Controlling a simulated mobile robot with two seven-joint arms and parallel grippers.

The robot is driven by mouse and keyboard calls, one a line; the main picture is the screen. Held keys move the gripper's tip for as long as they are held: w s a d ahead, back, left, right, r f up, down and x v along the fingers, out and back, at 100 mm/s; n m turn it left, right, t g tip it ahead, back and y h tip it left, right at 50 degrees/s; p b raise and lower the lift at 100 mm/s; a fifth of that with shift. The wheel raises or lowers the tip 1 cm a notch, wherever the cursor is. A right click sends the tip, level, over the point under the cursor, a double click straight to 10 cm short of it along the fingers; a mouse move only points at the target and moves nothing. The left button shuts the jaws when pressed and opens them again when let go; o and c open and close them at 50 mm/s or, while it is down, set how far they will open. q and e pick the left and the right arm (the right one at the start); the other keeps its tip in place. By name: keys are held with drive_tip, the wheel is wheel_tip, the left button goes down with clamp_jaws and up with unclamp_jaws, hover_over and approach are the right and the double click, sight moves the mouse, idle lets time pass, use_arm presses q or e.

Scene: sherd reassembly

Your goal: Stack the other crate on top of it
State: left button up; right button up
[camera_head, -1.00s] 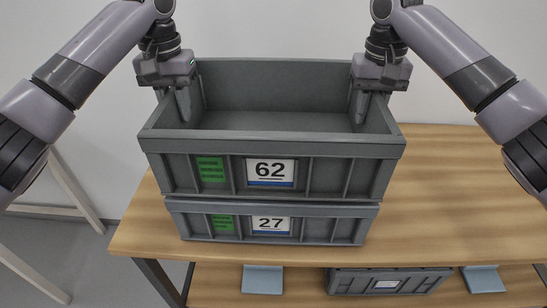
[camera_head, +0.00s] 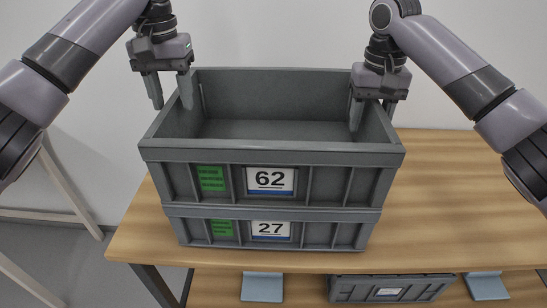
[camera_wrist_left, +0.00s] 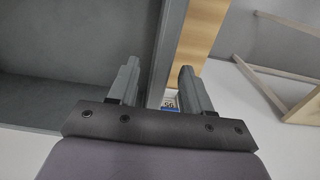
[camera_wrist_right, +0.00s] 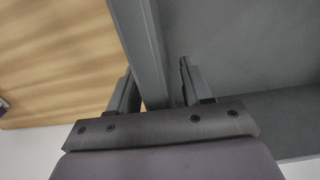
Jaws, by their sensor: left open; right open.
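A grey crate labelled 62 (camera_head: 330,183) sits level on a grey crate labelled 27 (camera_head: 315,234), which stands on the wooden table. Their side walls line up and no gap shows between them. Crate 62 looks empty inside. My left gripper (camera_head: 171,106) is open above the left wall of crate 62, fingers on either side of its line; the wall also shows in the left wrist view (camera_wrist_left: 172,45). My right gripper (camera_head: 371,118) is open at the right wall, one finger inside and one outside; that wall runs between its fingers in the right wrist view (camera_wrist_right: 143,45).
The wooden table (camera_head: 450,200) is clear to the right of the stack. Another grey crate (camera_head: 350,289) sits on the lower shelf, between light blue-grey pads (camera_head: 262,287). A white wall stands close behind. A pale wooden frame (camera_head: 68,190) stands at the left.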

use_arm(q)
wheel_tip(320, 180, up, 7)
drive_tip(key=shift+r, duration=0.3)
use_arm(e)
drive_tip(key=shift+r, duration=0.1)
wheel_tip(320, 180, up, 12)
drive_tip(key=shift+f, duration=0.1)
idle(0.3)
use_arm(q)
drive_tip(key=shift+s, duration=0.1)
use_arm(e)
drive_tip(key=shift+s+f, duration=0.1)
drive_tip(key=shift+s, duration=0.05)
